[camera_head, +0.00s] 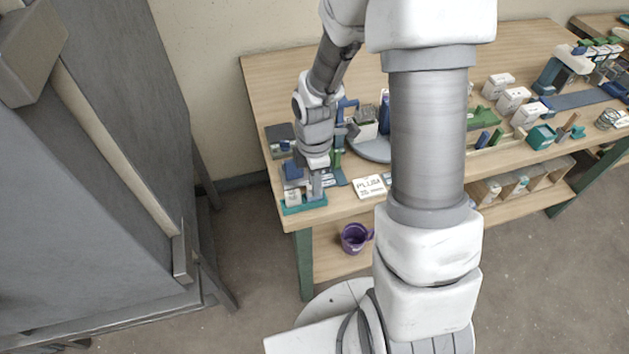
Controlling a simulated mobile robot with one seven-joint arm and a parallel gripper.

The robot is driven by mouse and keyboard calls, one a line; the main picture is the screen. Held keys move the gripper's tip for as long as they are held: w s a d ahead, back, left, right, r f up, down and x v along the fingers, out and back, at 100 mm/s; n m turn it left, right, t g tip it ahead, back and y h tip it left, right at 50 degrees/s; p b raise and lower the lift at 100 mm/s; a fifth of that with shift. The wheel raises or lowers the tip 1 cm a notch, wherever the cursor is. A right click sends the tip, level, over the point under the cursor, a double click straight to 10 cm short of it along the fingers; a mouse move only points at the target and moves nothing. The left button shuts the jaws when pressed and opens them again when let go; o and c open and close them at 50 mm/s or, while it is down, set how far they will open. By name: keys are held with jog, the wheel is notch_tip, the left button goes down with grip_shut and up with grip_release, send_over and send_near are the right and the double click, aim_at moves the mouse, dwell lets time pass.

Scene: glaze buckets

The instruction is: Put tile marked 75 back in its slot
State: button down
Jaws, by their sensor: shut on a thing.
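My gripper (316,191) points down at the front left corner of the wooden table, over the right part of a small teal-green holder (305,207). Its fingers are shut on a small thin piece, most likely the tile, which is mostly hidden between them. No number 75 can be read at this size. A whitish block or tile (292,197) stands in the left part of the holder, beside the fingers. I cannot tell whether the held piece touches the holder or which slot it is over.
A white lettered sign (369,187) lies right of the gripper. A dark blue item (293,170) and a grey round stand (372,149) are close behind. A purple bucket (354,238) is below the tabletop. My arm hides the table's middle.

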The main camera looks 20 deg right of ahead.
jog(key=shift+f, duration=0.35)
jog(key=c, duration=0.7)
grip_release()
jog(key=shift+c, duration=0.2)
jog(key=shift+r, duration=0.1)
notch_tip(320, 180, up, 7)
jog(key=p, duration=0.6)
